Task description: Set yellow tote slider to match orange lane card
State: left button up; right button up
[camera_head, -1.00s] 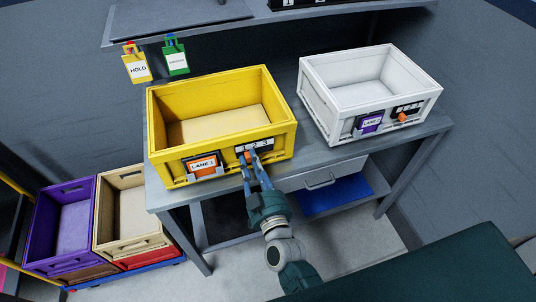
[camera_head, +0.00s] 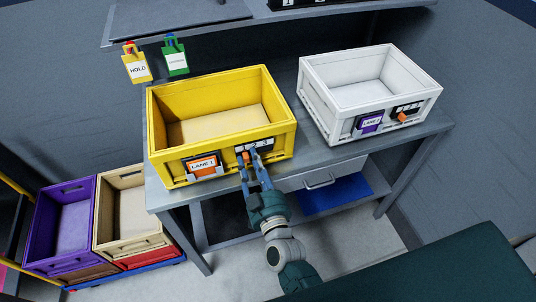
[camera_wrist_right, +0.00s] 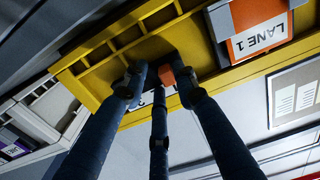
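The yellow tote (camera_head: 225,160) stands on the left of the bench. Its front carries the orange lane card (camera_head: 204,166), which reads LANE 1 and also shows in the wrist view (camera_wrist_right: 262,28). To the right of the card is a dark slider plate with white number fields (camera_head: 262,145) and an orange slider knob (camera_head: 246,157). My right gripper (camera_head: 250,163) is at the knob, and its fingers partly hide the plate. In the wrist view the fingers are spread, with the knob (camera_wrist_right: 181,74) between them, close to the right finger. Contact is unclear. My left gripper is not visible.
A white tote (camera_head: 375,95) with a purple lane card (camera_head: 369,123) and an orange knob (camera_head: 402,117) stands to the right. Yellow HOLD (camera_head: 138,70) and green (camera_head: 176,62) tags hang from the shelf above. Purple (camera_head: 70,230) and beige (camera_head: 130,215) totes stand lower left.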

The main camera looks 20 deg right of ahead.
jog(key=shift+s+a+p, duration=0.2)
jog(key=shift+s+a, duration=0.05)
jog(key=shift+s, duration=0.35)
jog(key=shift+s+a+p, duration=0.2)
jog(key=shift+s+a, duration=0.05)
jog(key=shift+s, duration=0.35)
jog(key=s, duration=0.1)
jog(key=s+p, duration=0.1)
jog(key=s, duration=0.2)
jog(key=shift+s+d+r, duration=0.1)
jog(key=shift+s+d, duration=0.2)
